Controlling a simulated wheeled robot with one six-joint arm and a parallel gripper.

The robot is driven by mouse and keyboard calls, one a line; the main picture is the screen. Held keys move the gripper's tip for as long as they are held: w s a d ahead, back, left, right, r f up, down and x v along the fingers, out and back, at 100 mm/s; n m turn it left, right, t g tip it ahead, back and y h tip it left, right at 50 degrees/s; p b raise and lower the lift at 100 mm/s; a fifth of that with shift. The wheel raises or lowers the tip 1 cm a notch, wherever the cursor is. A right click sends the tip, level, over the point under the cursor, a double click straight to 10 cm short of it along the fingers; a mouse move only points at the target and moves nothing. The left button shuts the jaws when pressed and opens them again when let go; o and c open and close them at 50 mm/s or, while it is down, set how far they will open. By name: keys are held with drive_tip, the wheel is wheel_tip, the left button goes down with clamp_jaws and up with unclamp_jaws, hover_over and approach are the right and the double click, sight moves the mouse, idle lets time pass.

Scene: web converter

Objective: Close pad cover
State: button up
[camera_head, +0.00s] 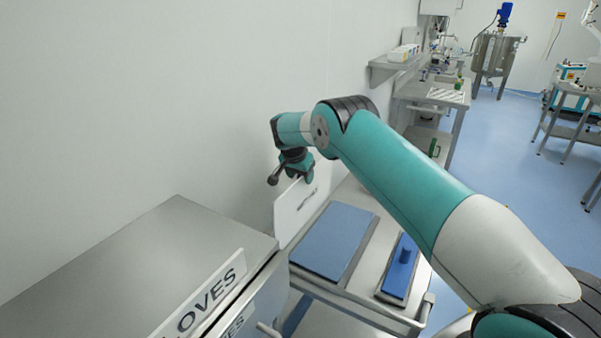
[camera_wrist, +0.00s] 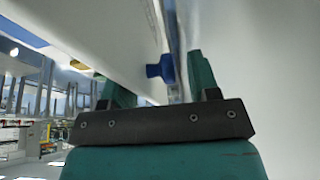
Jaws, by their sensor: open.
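The pad cover, a white panel with dark lettering (camera_head: 290,222), stands upright against the left wall side in the head view, at the back edge of a blue pad (camera_head: 335,240). My gripper (camera_head: 300,170) is at the top of this panel, mostly hidden by its own wrist. In the wrist view my gripper (camera_wrist: 160,85) has its two teal fingers apart. A white panel (camera_wrist: 105,35) and a small blue knob (camera_wrist: 154,71) show between and beyond the fingers. I cannot tell whether the fingers touch the panel.
The blue pad lies on a steel cart, beside a blue handled block (camera_head: 402,262). A steel cabinet (camera_head: 150,260) with a GLOVES sign (camera_head: 205,300) stands at front left. A steel bench (camera_head: 435,92) is behind.

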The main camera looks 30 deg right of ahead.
drive_tip(key=shift+d+f, duration=0.1)
drive_tip(key=shift+f, duration=0.1)
clamp_jaws()
drive_tip(key=shift+s+d+b, duration=0.1)
drive_tip(key=shift+d+b, duration=0.05)
drive_tip(key=shift+b, duration=0.2)
idle(0.4)
